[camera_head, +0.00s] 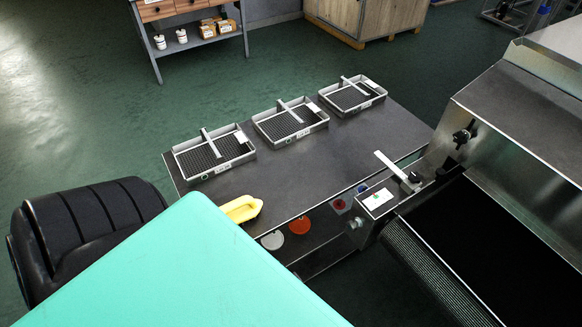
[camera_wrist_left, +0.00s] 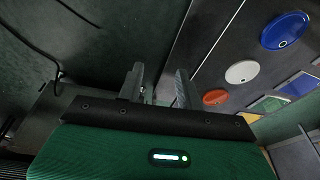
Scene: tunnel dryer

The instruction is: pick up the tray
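Three shallow grey metal trays lie in a row on the dark table (camera_head: 300,185) in the head view: a left tray (camera_head: 214,151), a middle tray (camera_head: 290,122) and a right tray (camera_head: 352,95). Each has a black mesh floor, a metal bar across it and a pale label. The frames do not show which one is meant. My left gripper (camera_wrist_left: 160,86) shows only in the left wrist view. Its two fingers are apart with nothing between them, and no tray shows in that view. My right gripper is not in view.
A yellow object (camera_head: 241,208) lies on the table's near edge. A red disc (camera_head: 299,225) and a pale disc (camera_head: 272,240) sit below that edge. The dryer with its dark belt (camera_head: 500,255) stands at right. A workbench (camera_head: 190,40) stands behind, across open floor.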

